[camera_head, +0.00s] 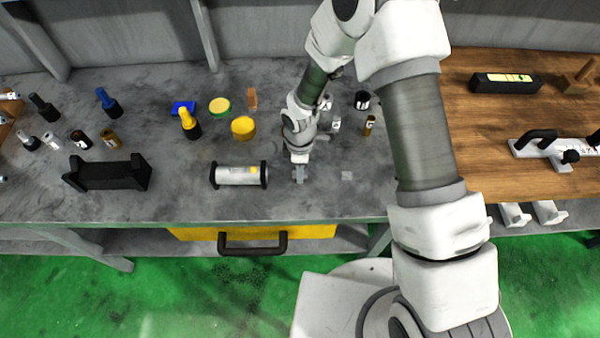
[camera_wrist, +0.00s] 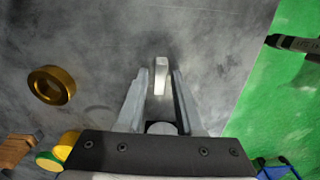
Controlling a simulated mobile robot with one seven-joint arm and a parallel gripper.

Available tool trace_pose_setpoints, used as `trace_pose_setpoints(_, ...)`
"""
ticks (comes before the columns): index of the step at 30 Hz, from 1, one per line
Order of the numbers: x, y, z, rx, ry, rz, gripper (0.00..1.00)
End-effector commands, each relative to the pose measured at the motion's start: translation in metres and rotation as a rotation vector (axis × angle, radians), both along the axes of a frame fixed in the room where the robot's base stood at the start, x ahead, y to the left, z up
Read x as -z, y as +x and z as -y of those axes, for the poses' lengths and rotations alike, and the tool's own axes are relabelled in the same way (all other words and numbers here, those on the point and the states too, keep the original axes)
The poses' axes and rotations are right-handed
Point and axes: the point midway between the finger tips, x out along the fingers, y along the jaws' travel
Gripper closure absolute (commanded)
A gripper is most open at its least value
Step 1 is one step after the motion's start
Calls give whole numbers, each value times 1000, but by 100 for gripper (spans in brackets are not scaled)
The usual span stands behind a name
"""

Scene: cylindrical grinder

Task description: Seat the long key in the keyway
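In the camera_wrist view, a small pale metal bar (camera_wrist: 161,75), which looks like the key, lies in line with the space between my fingertips. My gripper (camera_wrist: 160,80) shows a dark gap on each side of it, so the fingers are apart and do not visibly touch it. Whether the bar is between the tips or just beyond them is unclear. In the camera_head view, my gripper (camera_head: 299,173) points down close to the grey bench. I cannot make out the keyway in either view.
A silver cylinder with black ends (camera_head: 238,175) lies left of my gripper on the bench (camera_head: 190,205). Yellow pots (camera_head: 243,127) and several bottles stand behind. A brass ring (camera_wrist: 52,85) shows in the wrist view.

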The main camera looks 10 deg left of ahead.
Motion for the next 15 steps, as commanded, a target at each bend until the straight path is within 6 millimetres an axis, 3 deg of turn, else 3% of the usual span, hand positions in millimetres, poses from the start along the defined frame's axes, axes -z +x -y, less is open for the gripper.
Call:
trace_pose_setpoints(1, 0, 0, 0, 0, 0, 0, 75)
trace_pose_setpoints(5, 0, 0, 0, 0, 0, 0, 98)
trace_pose_setpoints(15, 0, 0, 0, 0, 0, 0, 100)
